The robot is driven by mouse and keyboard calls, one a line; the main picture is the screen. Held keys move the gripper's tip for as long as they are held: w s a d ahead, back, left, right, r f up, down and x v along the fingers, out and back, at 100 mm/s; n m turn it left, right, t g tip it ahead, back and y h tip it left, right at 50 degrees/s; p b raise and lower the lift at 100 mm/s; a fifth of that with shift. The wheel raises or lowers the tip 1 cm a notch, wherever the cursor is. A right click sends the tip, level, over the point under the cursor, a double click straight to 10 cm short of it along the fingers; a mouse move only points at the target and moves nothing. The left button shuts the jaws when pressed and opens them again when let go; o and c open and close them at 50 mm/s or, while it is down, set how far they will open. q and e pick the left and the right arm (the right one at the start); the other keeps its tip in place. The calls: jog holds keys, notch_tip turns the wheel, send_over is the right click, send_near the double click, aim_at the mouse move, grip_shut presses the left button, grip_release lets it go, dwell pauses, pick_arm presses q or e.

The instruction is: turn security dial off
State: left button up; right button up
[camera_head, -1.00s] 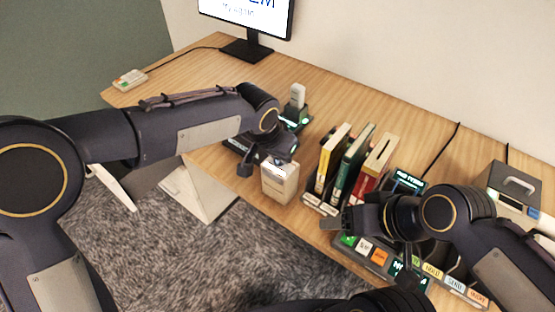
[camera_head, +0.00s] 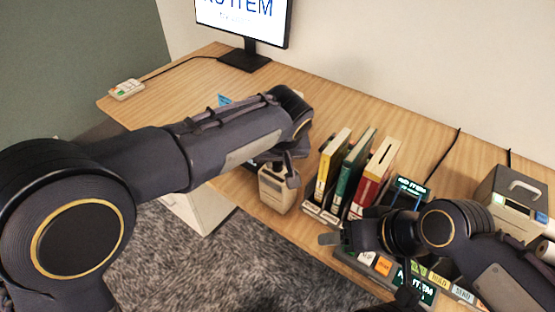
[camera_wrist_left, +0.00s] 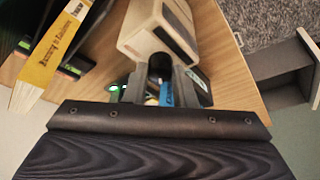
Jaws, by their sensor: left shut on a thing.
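My left gripper (camera_head: 290,176) is at the upper right of a small cream box (camera_head: 275,192) near the front desk edge. In the left wrist view, the gripper's dark fingers (camera_wrist_left: 162,72) meet near the end of the cream box (camera_wrist_left: 150,28).
Yellow (camera_head: 331,165), green (camera_head: 352,170) and red (camera_head: 375,178) books stand upright right of the cream box. A monitor (camera_head: 243,22) stands at the back. A grey machine with a handle (camera_head: 515,195) is at the right. Bare desk lies behind the books.

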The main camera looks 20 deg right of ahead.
dwell(0.5)
pick_arm(q)
jog(key=o, duration=1)
jog(key=v, duration=0.7)
jog(key=shift+r, duration=0.4)
jog(key=shift+s+p, duration=0.1)
jog(key=shift+p, duration=0.2)
